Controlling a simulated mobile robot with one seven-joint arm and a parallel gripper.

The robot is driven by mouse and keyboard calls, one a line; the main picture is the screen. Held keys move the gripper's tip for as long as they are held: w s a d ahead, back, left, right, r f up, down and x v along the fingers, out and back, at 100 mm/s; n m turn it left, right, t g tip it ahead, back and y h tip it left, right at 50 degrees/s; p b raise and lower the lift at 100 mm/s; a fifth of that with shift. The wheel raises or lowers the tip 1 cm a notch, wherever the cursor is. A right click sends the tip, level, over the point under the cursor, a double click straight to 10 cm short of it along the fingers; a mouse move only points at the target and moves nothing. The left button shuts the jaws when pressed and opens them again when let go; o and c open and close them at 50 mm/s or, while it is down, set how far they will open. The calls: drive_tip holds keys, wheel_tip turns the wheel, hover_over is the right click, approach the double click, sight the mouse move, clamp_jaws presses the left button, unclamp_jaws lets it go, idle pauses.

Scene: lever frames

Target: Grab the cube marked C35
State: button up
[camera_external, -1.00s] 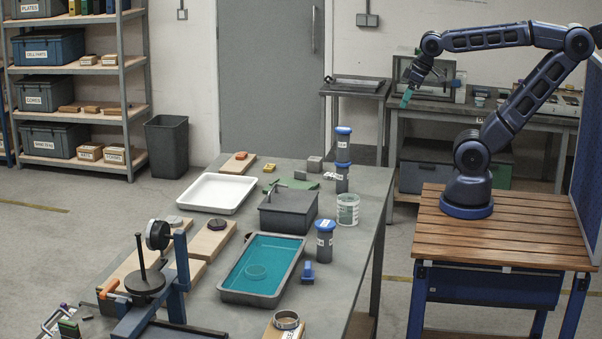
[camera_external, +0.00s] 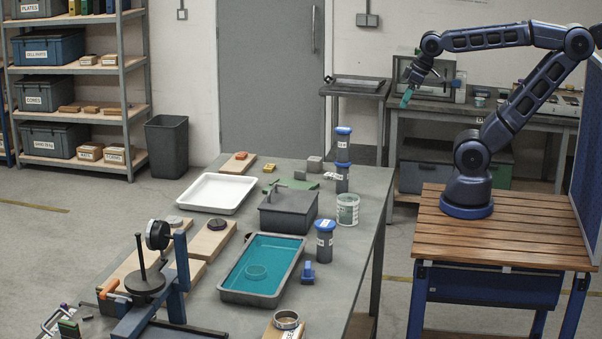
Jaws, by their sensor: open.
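A small grey cube (camera_external: 315,164) stands near the far end of the grey table. No C35 mark is readable on it or on any other block, so I cannot tell which cube is C35. My gripper (camera_external: 406,98) hangs in the air to the right of the table, pointing down, with teal at its tip. It is open and well apart from the cube. The fingers are too small to see clearly.
On the table (camera_external: 352,237) are a white tray (camera_external: 195,208), a lidded grey box (camera_external: 280,217), a teal-filled tray (camera_external: 228,294) and blue-capped containers (camera_external: 325,240). A clamp stand (camera_external: 178,270) rises at front left. A rear bench (camera_external: 470,111) stands behind my arm.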

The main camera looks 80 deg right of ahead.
drive_tip(key=shift+w, duration=0.1)
drive_tip(key=m+g, duration=0.5)
drive_tip(key=m, duration=1.4)
hover_over(315, 158)
wheel_tip(315, 158, down, 22)
drive_tip(key=shift+r, duration=0.25)
wheel_tip(315, 158, down, 11)
drive_tip(key=shift+a+r, duration=0.15)
drive_tip(key=shift+r, duration=0.05)
drive_tip(key=c, duration=1.2)
drive_tip(key=shift+c, duration=0.2)
